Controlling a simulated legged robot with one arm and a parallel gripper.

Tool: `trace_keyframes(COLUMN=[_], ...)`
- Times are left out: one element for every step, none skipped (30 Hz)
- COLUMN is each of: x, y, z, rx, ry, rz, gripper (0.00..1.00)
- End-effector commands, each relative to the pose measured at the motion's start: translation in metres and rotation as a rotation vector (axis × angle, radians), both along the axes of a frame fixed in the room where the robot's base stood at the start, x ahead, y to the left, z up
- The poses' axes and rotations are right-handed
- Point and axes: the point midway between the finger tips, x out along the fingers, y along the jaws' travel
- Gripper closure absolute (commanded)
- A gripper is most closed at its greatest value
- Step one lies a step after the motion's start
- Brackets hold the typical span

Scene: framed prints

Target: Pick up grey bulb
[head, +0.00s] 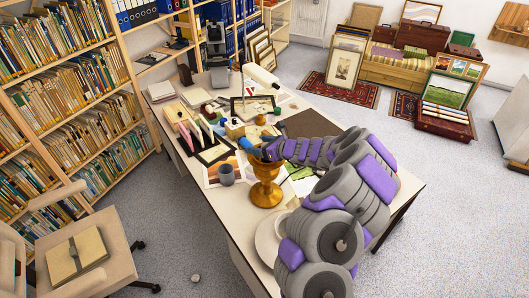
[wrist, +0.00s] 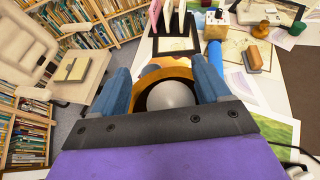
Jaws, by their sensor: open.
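A rounded grey bulb (wrist: 170,95) shows in the wrist view, inside the rim of an orange-brown wooden goblet (wrist: 152,77). The goblet also stands upright on the table in the head view (head: 266,190). There the bulb is hidden by the cup and my gripper. My gripper (wrist: 162,72) is open, with one blue finger on each side of the goblet's rim and the bulb between them. In the head view my gripper (head: 260,152) is at the top of the goblet. I cannot tell whether the fingers touch it.
The table (head: 235,225) is crowded. A grey cup (head: 226,174) stands left of the goblet and a white plate (head: 268,240) lies in front. Prints and a dark frame (head: 252,106) lie behind. A chair (head: 85,250) stands at the left, and a small grey object (head: 195,278) lies on the floor.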

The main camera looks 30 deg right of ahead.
Motion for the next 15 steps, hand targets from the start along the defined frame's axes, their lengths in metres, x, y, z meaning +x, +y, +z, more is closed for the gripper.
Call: trace_keyframes(x=[-0.0004, -0.0004, -0.0004, -0.0004, -0.0003, -0.0004, -0.0004, -0.0004, -0.0004, -0.0004, -0.0004, -0.0005, -0.0004, -0.0004, -0.0003], y=[-0.0019, -0.0021, -0.0028, -0.0032, -0.0035, -0.0035, -0.0033, -0.0028, -0.0019, -0.0017, -0.0015, -0.0009, -0.0002, 0.0006, 0.0014], z=[-0.0003, -0.0003, -0.0005, -0.0006, -0.0006, -0.0006, -0.0007, -0.0005, -0.0004, -0.0004, -0.0003, -0.0003, -0.0002, -0.0001, 0.0001], rx=[0.000, 0.000, 0.000, 0.001, 0.001, 0.002, 0.001, 0.000, 0.000, 0.000, 0.000, -0.001, -0.002, -0.003, -0.004], ry=[0.000, 0.000, 0.000, 0.001, 0.001, 0.001, 0.001, 0.000, 0.001, 0.001, 0.001, 0.001, 0.001, 0.002, 0.002], rz=[-0.001, -0.001, -0.001, -0.002, -0.002, -0.001, -0.002, -0.001, -0.001, -0.001, -0.001, -0.001, -0.001, -0.001, -0.001], gripper=[0.24, 0.24, 0.25, 0.28, 0.31, 0.35, 0.37, 0.40, 0.44, 0.47, 0.50, 0.54, 0.57, 0.59, 0.63])
